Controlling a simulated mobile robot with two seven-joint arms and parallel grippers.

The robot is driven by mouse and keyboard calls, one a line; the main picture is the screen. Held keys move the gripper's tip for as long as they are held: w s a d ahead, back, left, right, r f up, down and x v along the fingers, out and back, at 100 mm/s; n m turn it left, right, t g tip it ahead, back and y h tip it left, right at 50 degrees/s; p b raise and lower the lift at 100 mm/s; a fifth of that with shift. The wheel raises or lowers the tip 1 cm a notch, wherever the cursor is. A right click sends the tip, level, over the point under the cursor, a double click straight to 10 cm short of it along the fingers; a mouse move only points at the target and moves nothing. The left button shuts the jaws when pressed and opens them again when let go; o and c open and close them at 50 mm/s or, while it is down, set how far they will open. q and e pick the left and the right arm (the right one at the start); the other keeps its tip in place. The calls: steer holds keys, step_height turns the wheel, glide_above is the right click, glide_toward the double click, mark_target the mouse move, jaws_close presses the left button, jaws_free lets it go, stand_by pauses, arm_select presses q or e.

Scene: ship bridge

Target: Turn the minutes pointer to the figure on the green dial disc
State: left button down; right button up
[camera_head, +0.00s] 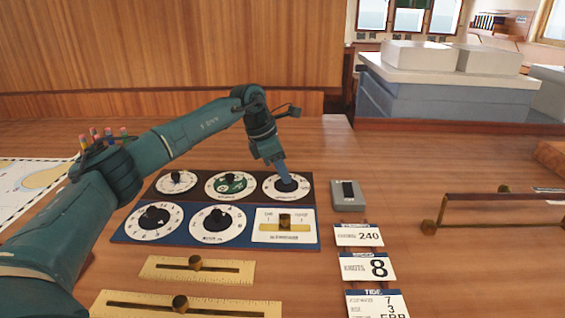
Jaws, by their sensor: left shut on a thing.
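A dial panel (186,198) lies on the wooden desk with several round white dials. The upper middle dial has a green disc (240,181) with a dark knob on it; the figure on it is too small to read. My left gripper (284,178) points down at the upper right dial (301,190) and is shut on its knob, which it mostly hides. The dial labels are too small for me to tell which one is the minutes pointer. My right gripper is not in view.
Lower dials (140,228) (217,237) and a cream switch plate (262,234) fill the near row. Brass sliders (223,272) lie in front. A grey switch box (347,204) and cards reading 240 (358,235) and 8 (367,267) are to the right. A rail (490,197) stands farther right.

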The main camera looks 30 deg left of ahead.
arm_select(q)
steer(key=m, duration=0.1)
steer(key=m+g+p, duration=0.1)
steer(key=m, duration=0.1)
steer(key=shift+w+r+m+h, duration=0.1)
steer(key=shift+w+m+h, duration=0.05)
steer(key=shift+m+h, duration=0.2)
steer(key=shift+w+m+g, duration=0.15)
steer(key=shift+m+g, duration=0.75)
steer(key=shift+m, duration=0.85)
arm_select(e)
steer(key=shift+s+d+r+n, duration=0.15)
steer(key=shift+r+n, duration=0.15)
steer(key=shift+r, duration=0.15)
arm_select(q)
steer(key=c, duration=1.3)
jaws_free()
steer(key=shift+o, duration=0.2)
steer(key=shift+a, duration=0.1)
